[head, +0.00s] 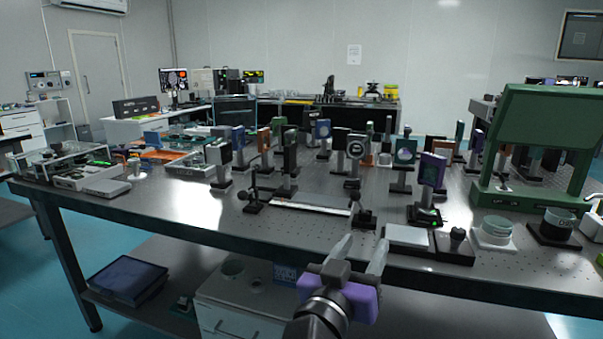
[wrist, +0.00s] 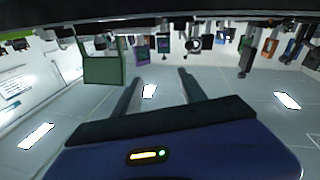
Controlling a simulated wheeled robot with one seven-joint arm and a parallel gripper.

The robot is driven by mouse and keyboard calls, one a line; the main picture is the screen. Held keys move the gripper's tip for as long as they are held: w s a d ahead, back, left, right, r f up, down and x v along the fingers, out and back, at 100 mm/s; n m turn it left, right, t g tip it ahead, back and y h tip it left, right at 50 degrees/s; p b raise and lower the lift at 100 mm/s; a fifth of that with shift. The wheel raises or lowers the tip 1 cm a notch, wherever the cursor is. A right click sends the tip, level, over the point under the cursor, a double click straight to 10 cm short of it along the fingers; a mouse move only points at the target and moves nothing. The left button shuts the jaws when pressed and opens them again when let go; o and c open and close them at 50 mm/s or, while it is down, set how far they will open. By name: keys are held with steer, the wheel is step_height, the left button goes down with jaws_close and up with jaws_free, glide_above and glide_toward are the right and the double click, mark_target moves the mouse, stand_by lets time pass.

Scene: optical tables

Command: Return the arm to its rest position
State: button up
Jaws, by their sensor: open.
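My gripper (head: 357,254) shows at the lower middle of the head view, in front of the near edge of the optical table (head: 170,212). Its two grey fingers are apart, with nothing visible between them. A purple block on my wrist shows behind the fingers. In the wrist view my gripper (wrist: 161,82) also has its fingers spread and empty, and the picture of the room is upside down there.
Several optic mounts on posts stand across the table, one a purple-framed mount (head: 432,170). A green frame (head: 540,150) stands at the right. A flat grey plate (head: 408,237) and round containers (head: 496,228) sit near the front edge. White drawers (head: 240,310) stand below.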

steer(key=s+a+f+n+t+y, duration=0.25)
steer(key=s+f+n+y, duration=0.65)
steer(key=s+f+y, duration=0.45)
steer(key=s+d+f+m+g+h, duration=0.1)
steer(key=s+d+f+m, duration=0.2)
steer(key=s, duration=0.7)
steer(key=s+d+f+g+h, duration=0.2)
steer(key=s+d, duration=0.3)
steer(key=s, duration=0.5)
steer(key=s+d+f+m+g+h, duration=0.1)
steer(key=s+d+f+m, duration=0.2)
steer(key=s, duration=0.7)
step_height(320, 180, up, 18)
steer(key=d+p, duration=0.1)
steer(key=p, duration=1.7)
steer(key=shift+s+r+n+p, duration=0.2)
steer(key=shift+r+n+p, duration=0.05)
steer(key=shift+n+p, duration=0.15)
